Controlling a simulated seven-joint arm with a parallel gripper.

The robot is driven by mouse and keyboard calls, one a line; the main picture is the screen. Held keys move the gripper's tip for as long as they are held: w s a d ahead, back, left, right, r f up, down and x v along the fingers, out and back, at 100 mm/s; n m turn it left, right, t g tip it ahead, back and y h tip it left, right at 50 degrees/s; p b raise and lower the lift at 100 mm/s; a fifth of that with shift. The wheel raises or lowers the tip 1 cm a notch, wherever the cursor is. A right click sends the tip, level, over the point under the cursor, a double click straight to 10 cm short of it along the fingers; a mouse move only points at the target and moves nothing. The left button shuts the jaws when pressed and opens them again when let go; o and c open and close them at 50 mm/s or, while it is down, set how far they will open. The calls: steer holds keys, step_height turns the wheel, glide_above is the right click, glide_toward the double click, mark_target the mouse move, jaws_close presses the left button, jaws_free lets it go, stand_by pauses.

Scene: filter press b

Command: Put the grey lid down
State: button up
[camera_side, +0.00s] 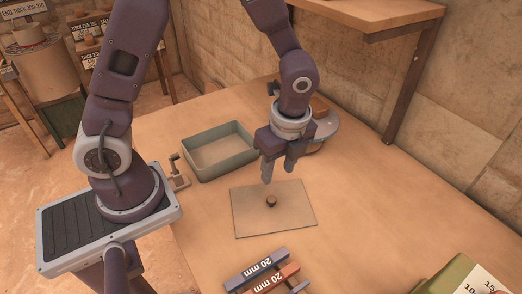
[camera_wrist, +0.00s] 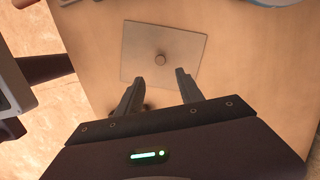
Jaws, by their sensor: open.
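The grey lid (camera_side: 245,221) is a thin, flat rectangular plate with a small dark round knob (camera_side: 271,201) in its middle. It lies flat on the wooden table, in front of the open box. The lid also shows in the wrist view (camera_wrist: 190,52), with its knob (camera_wrist: 160,59) facing up. My gripper (camera_side: 278,177) is open and points down near the far edge of the lid, above the table. In the wrist view my gripper's fingers (camera_wrist: 158,78) are spread apart with nothing between them.
An open grey-green box (camera_side: 247,158) stands left of my gripper. A small metal bracket (camera_side: 179,174) is beside it. A rounded grey device (camera_side: 325,127) is partly hidden behind my gripper. Bars marked 20 mm (camera_side: 258,270) lie at the front. A wooden shelf (camera_side: 375,15) overhangs the back right.

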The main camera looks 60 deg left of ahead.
steer(key=s+a+r+n+t+h, duration=0.1)
steer(key=s+r+n+t, duration=0.1)
steer(key=s+r+n, duration=0.5)
steer(key=s+a+r+n+t, duration=0.2)
steer(key=s+r+n, duration=0.5)
steer(key=r+n, duration=0.4)
steer(key=shift+s+a+r+t+h, duration=0.2)
steer(key=shift+r+t+h, duration=0.25)
steer(key=shift+t, duration=0.35)
